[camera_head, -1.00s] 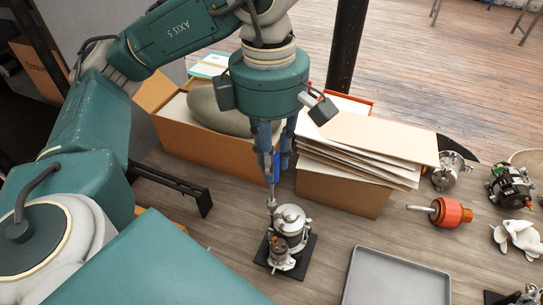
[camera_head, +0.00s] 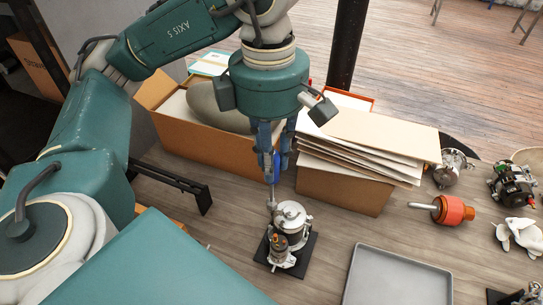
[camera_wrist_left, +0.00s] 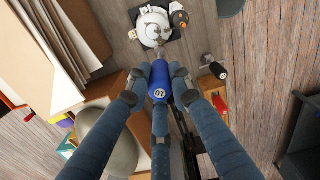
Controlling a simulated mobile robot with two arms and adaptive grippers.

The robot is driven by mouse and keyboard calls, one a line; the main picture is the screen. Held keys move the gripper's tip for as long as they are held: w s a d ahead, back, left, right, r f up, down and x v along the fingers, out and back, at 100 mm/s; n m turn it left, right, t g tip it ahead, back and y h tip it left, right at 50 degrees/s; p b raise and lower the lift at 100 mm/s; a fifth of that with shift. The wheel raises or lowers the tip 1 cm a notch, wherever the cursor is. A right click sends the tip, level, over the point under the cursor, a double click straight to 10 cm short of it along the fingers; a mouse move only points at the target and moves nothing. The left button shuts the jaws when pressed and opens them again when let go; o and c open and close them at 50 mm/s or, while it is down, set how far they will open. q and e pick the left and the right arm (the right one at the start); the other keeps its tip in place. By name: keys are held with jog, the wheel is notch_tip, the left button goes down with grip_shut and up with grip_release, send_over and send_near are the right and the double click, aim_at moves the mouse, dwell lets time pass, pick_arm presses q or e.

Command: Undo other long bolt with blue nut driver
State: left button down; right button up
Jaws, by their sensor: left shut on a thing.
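My left gripper (camera_head: 275,165) is shut on the blue nut driver (camera_wrist_left: 160,84), whose handle end shows a white "10" in the left wrist view. In the head view the blue handle (camera_head: 276,167) is partly hidden between the fingers. Its metal shaft points down, and its tip is at the left side of the alternator assembly (camera_head: 290,215). I cannot tell whether the tip is seated on a bolt head. The assembly, silver with a copper-coloured part, stands on a black base plate (camera_head: 306,250). It also shows in the left wrist view (camera_wrist_left: 152,27). My right gripper is not in view.
A grey tray (camera_head: 398,262) lies right of the assembly. Cardboard boxes (camera_head: 205,140) and a stack of boards (camera_head: 370,138) stand behind it. An orange-and-steel rotor (camera_head: 453,210) and other alternator parts (camera_head: 513,185) lie at the right. Bare table lies around the base plate.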

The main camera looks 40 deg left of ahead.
pick_arm(q)
jog(key=n, duration=1.8)
jog(key=shift+d+n+p, duration=0.1)
jog(key=shift+n+p, duration=0.25)
jog(key=shift+n, duration=0.75)
jog(key=n, duration=0.5)
